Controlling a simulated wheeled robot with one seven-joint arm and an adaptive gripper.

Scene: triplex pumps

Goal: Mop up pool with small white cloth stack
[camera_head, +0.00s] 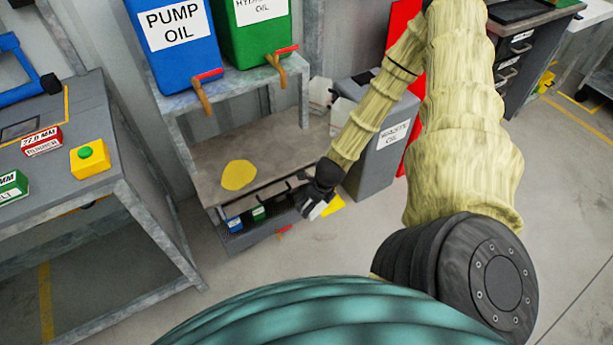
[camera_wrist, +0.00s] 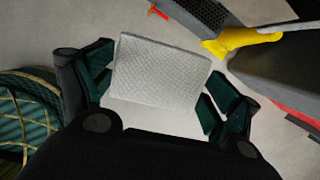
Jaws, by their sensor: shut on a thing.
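The pool (camera_head: 238,175) is a flat yellow patch on the brown middle shelf of the metal rack in the head view. My gripper (camera_head: 312,202) is beyond the right front edge of that shelf, to the right of the pool and apart from it. The small white cloth stack (camera_wrist: 160,72) is a textured pale square between my fingers in the wrist view. My gripper (camera_wrist: 158,84) is shut on it. In the head view only a small pale part of the cloth stack shows at my gripper. The pool does not show in the wrist view.
The blue pump oil tank (camera_head: 180,65) and green tank (camera_head: 256,45) stand on the rack above the shelf (camera_head: 215,150), taps hanging forward. A grey waste oil bin (camera_head: 385,160) stands right. A workbench (camera_head: 60,190) is left. A yellow object (camera_wrist: 235,40) is near my gripper.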

